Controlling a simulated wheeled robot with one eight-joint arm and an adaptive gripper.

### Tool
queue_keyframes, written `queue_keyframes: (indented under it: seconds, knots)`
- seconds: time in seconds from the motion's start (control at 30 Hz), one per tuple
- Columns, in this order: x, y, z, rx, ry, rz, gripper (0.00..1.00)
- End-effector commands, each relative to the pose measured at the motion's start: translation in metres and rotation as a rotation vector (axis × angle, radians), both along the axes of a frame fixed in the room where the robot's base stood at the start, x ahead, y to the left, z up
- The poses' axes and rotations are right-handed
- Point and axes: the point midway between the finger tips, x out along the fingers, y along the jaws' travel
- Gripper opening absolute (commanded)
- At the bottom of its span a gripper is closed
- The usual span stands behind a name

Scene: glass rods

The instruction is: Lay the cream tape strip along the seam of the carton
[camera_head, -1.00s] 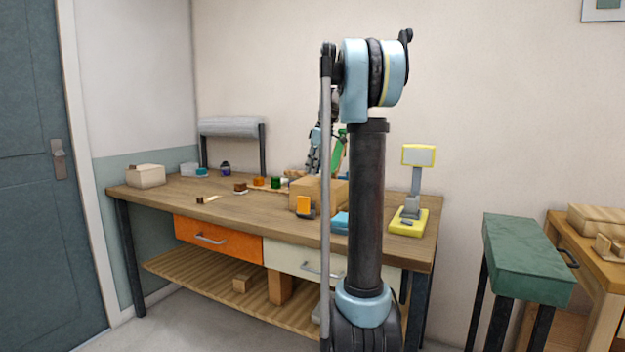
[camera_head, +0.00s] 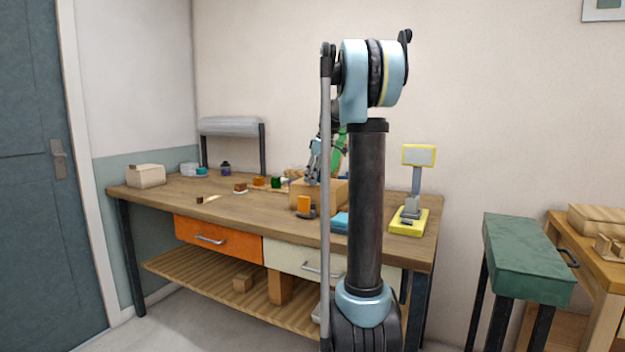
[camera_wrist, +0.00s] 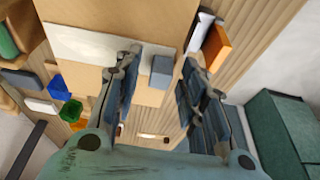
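The carton (camera_head: 333,192) stands on the workbench, partly hidden behind my arm in the head view. Its tan top (camera_wrist: 120,12) fills the upper middle of the wrist view. A pale cream strip (camera_wrist: 80,42) lies flat across the carton there, its right part passing behind my left finger. The seam cannot be made out separately. My gripper (camera_wrist: 162,60) is over the carton with its fingers spread apart, and nothing is seen clamped between them. A small grey block (camera_wrist: 162,71) shows between the fingertips, at the strip's right end.
An orange-and-dark item (camera_head: 304,206) stands in front of the carton; it is right of my fingers in the wrist view (camera_wrist: 216,47). A blue item (camera_head: 340,222) and yellow scale (camera_head: 408,221) are to the right. The bench's front left is mostly clear.

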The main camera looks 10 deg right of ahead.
Motion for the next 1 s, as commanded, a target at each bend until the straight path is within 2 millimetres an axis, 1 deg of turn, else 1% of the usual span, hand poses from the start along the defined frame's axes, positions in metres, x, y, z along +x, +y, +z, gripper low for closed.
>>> queue_keyframes:
  seconds: [0.13,0.27,0.5,0.7,0.83,1.0]
  knots:
    - [-0.001,-0.001,0.005,0.0,0.0,0.0,0.38]
    - [-0.003,-0.004,0.02,0.0,0.0,0.0,0.38]
    - [-0.011,-0.015,0.064,0.0,0.0,0.0,0.38]
    - [-0.017,-0.022,0.096,0.0,0.001,0.001,0.38]
    - [-0.019,-0.026,0.108,0.0,0.0,0.001,0.38]
    - [-0.02,-0.027,0.115,0.0,0.0,0.002,0.38]
